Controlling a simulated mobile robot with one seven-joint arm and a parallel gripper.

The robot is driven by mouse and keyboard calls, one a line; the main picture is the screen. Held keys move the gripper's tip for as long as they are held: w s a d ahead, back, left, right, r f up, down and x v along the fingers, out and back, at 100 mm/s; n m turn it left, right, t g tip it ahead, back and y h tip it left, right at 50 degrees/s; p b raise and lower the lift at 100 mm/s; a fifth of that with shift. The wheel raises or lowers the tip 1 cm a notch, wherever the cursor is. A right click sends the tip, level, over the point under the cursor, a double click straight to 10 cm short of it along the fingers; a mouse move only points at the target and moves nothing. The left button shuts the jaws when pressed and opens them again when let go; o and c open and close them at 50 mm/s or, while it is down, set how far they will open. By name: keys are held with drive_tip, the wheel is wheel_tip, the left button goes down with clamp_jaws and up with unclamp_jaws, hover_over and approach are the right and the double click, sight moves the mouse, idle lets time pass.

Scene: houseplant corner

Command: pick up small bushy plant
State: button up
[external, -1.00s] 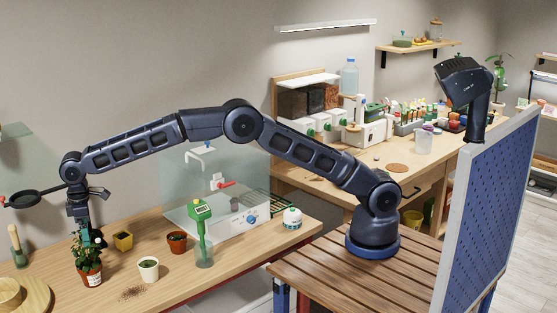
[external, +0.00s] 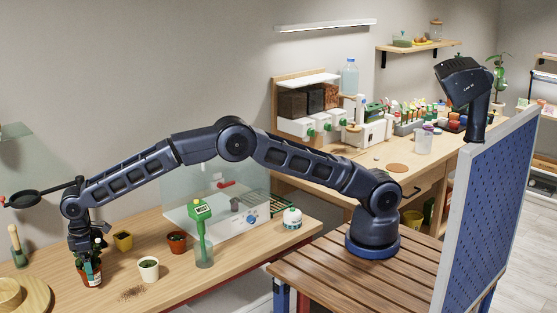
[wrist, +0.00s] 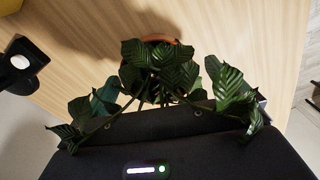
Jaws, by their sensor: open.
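The small bushy plant with dark green ribbed leaves (wrist: 162,72) stands upright in a terracotta pot (external: 93,281) at the left of the near workbench. In the wrist view its leaves spread across the middle, and only the pot's rim (wrist: 158,38) shows behind them. My gripper (external: 90,267) is open and points down, lowered over the plant at about the pot's top. Its jaws are among or beside the foliage, and leaves hide much of them. I cannot tell whether the fingers touch the pot.
Spilled soil (external: 132,294) lies in front. A green meter (external: 202,225) stands farther right. A round wooden piece (external: 36,295) lies at left, with a magnifier (external: 24,199) above.

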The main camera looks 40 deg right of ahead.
wheel_tip(320, 180, down, 4)
drive_tip(key=shift+w+d+r, duration=0.1)
drive_tip(key=shift+d+r, duration=0.05)
drive_tip(key=shift+r, duration=0.05)
drive_tip(key=shift+c, duration=0.2)
drive_tip(key=c, duration=1.1)
drive_tip(key=shift+o, duration=0.2)
